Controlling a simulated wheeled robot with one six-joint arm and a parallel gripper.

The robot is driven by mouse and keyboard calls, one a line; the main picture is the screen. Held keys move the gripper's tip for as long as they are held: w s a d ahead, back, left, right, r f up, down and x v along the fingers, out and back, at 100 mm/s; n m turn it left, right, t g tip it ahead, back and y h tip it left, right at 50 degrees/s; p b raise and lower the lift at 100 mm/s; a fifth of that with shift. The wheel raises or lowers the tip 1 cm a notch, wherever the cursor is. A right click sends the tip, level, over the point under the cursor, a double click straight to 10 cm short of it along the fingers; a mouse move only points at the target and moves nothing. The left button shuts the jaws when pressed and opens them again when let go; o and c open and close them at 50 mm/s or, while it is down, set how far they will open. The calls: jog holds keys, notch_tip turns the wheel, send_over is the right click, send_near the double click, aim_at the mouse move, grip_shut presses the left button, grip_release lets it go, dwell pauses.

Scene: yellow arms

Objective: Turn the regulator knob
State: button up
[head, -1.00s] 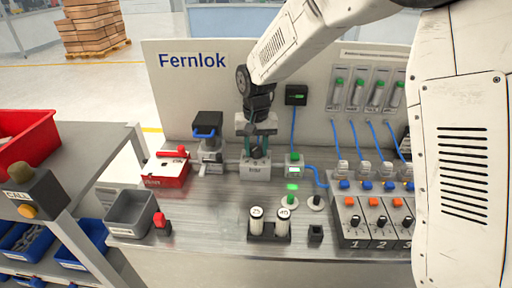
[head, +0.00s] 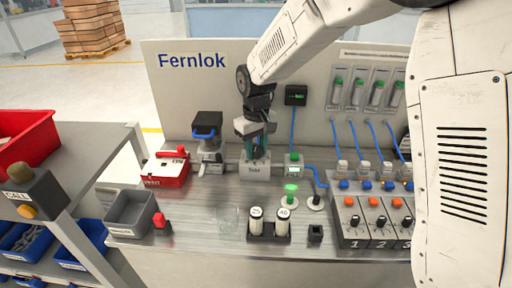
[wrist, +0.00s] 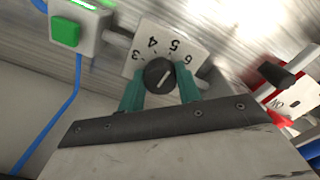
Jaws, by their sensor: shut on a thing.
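The regulator is a light grey block (head: 255,170) on the bench below my arm. In the wrist view its numbered dial plate (wrist: 183,43) shows figures from 3 to 6. The round black knob (wrist: 159,75) with a pale pointer line sits at the plate's edge. My gripper (wrist: 160,92) has its two green fingers on either side of the knob, shut on it. The gripper also shows in the head view (head: 256,146), above the block, where the knob is hidden. The pointer line runs diagonally; its exact reading is unclear.
A small box with a green button (head: 294,168) stands right of the regulator, with blue tubing. Two white cylinders (head: 256,220) stand in front.

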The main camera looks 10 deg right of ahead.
aim_at(256, 148)
dwell(0.4)
jog(key=o, duration=1)
notch_tip(256, 148, up, 8)
jog(key=shift+f, duration=0.1)
